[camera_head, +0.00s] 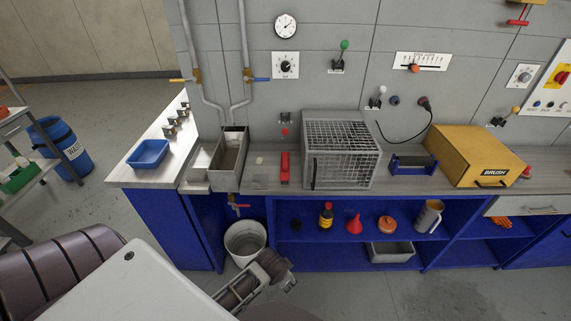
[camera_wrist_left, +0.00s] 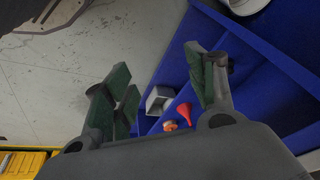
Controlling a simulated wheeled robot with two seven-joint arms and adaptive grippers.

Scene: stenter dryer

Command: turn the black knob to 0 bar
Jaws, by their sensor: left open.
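A black knob (camera_head: 285,66) sits on a white square dial plate on the grey wall. A round white gauge (camera_head: 285,26) hangs just above it; its reading is too small to tell. My left gripper (camera_head: 279,270) is low in front of the bench, beside the white bucket and far below the knob. In the left wrist view its green-padded fingers (camera_wrist_left: 165,92) stand apart with nothing between them. The knob does not show in that view. My right gripper is not in view.
A wire cage (camera_head: 341,165), a yellow brush box (camera_head: 474,156) and a metal sink (camera_head: 231,155) stand on the bench below the wall controls. A green-tipped lever (camera_head: 341,56) is right of the knob. The white bucket (camera_head: 245,241) is on the floor. Pipes run left of the knob.

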